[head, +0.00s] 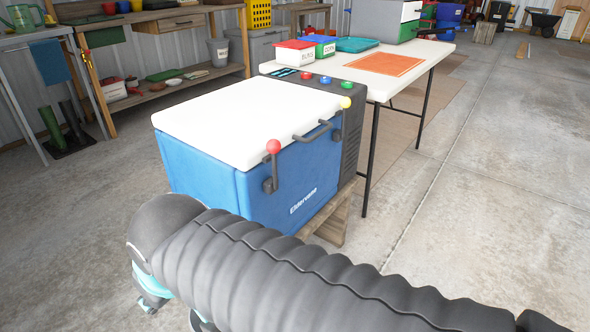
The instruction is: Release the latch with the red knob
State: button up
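A blue chest cooler (225,190) with a closed white lid (245,122) stands in the middle of the head view. The latch with the red knob (273,146) is at the near left of its front face; its dark lever (270,175) stands upright, with the knob at lid height.
The cooler rests on a wooden pallet (335,222). A white table (435,52) behind it holds small boxes, an orange mat (384,64) and a grey case (385,18). A wooden workbench (150,15) stands at the back left. The concrete floor (490,200) at right is clear.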

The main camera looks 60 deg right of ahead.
aim_at(273, 146)
jog(key=k, duration=1.05)
jog(key=z, duration=0.6)
jog(key=i, duration=1)
jog(key=u, duration=0.85)
jog(key=k, duration=0.65)
jog(key=z, duration=1.45)
